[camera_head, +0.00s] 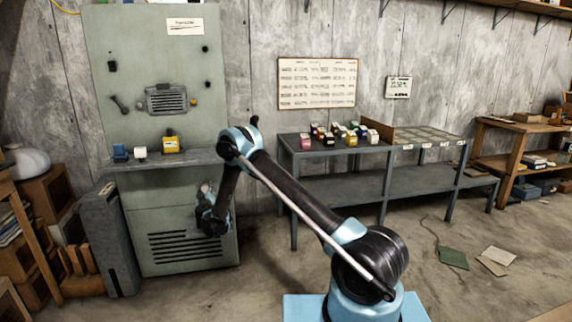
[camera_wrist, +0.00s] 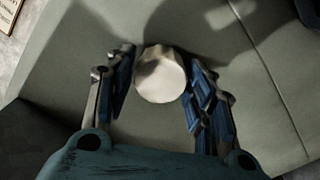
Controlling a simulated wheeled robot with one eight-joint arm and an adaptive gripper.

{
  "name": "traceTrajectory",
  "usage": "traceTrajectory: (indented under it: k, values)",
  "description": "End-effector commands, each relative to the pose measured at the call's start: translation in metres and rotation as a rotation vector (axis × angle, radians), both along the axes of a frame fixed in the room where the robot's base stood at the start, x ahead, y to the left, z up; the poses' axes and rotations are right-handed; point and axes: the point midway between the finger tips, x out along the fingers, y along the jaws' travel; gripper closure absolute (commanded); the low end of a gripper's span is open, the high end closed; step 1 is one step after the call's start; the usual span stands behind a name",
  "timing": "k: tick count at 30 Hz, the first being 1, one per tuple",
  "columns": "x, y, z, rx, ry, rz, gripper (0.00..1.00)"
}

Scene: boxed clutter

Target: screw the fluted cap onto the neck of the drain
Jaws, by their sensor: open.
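A pale, round cap (camera_wrist: 160,78) shows in the wrist view, in front of a grey-green panel. My gripper (camera_wrist: 161,60) is open, with its blue-and-dark fingers on either side of the cap. Narrow gaps seem to remain on both sides, though contact at the tips is hard to judge. The neck of the drain is not seen apart from the cap, so I cannot tell how the two sit. In the head view my gripper (camera_head: 211,218) is low in front of the green cabinet (camera_head: 165,215), small and partly hidden by my own arm.
A shelf on the cabinet holds a blue item (camera_head: 120,153), a white item (camera_head: 140,153) and a yellow item (camera_head: 170,145). A dark upright case (camera_head: 105,240) stands at left. A grey bench (camera_head: 335,190) with small coloured boxes is at right. Floor around the cabinet's right is clear.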

Motion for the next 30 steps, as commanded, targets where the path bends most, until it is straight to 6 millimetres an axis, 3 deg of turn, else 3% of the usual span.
traceTrajectory:
  k: [16, 24, 27, 30]
  values:
    - [-0.028, -0.006, 0.000, -0.001, -0.001, 0.001, 0.51]
    - [-0.030, -0.006, 0.000, -0.001, 0.000, 0.001, 0.51]
    - [-0.029, -0.006, 0.000, -0.001, 0.000, 0.001, 0.28]
    - [-0.029, -0.007, 0.000, -0.001, 0.000, 0.001, 0.27]
